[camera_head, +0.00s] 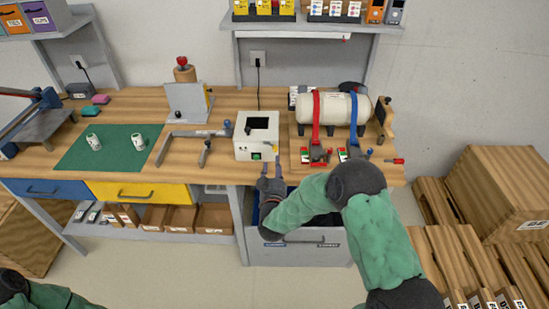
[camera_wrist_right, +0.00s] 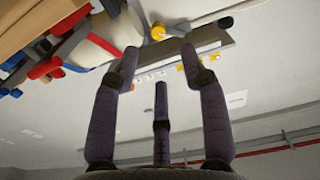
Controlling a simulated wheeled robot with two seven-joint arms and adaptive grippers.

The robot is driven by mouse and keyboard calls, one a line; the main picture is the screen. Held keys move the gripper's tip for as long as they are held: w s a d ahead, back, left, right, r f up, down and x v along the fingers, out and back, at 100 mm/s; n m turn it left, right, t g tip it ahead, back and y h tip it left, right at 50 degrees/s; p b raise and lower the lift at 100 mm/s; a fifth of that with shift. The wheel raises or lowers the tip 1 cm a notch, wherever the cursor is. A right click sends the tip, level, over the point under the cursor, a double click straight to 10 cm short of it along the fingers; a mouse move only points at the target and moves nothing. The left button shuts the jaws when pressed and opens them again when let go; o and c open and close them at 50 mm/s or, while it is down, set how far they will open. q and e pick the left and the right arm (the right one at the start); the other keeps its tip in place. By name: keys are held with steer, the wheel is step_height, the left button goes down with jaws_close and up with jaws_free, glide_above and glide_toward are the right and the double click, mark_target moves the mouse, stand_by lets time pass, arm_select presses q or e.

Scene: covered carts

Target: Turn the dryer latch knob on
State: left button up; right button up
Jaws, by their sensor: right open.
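A white box with a dark square opening on top, likely the dryer (camera_head: 242,148), stands near the bench's front edge in the head view. A green knob (camera_head: 256,156) sits low on its front, and a yellow part shows at its right front corner. I cannot tell for sure which is the latch knob. My right gripper (camera_head: 271,181) is just in front of and below the box, apart from the green knob. In the right wrist view its fingers (camera_wrist_right: 157,75) are spread with nothing between them; a yellow knob (camera_wrist_right: 158,32) shows beyond the tips. My left gripper is out of view.
A cream tank (camera_head: 340,108) with red and blue straps stands right of the box. A grey angled tool (camera_head: 196,133) lies to the left, beside a green mat (camera_head: 112,158). Pallets (camera_head: 470,250) stand at right.

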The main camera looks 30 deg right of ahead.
steer(key=v, duration=0.3)
steer(key=shift+s+a, duration=0.1)
steer(key=shift+s, duration=0.15)
steer(key=s+a+f+n+g+y, duration=0.1)
steer(key=s+a+f+g+y, duration=0.25)
steer(key=a+f, duration=0.45)
steer(key=s+a+f+n+g+y, duration=0.1)
steer(key=s+a+f+g+y, duration=0.3)
steer(key=f, duration=0.9)
steer(key=s+a+f+g+y, duration=0.2)
steer(key=s+a+f+g, duration=0.1)
steer(key=s, duration=0.5)
steer(key=s+a+f+g+y, duration=0.3)
steer(key=s+a+f, duration=0.3)
steer(key=s+a, duration=0.2)
steer(key=shift+s+g+y, duration=0.35)
steer(key=shift+s+g, duration=0.2)
steer(key=shift+g, duration=0.2)
steer(key=shift+d+f, duration=0.1)
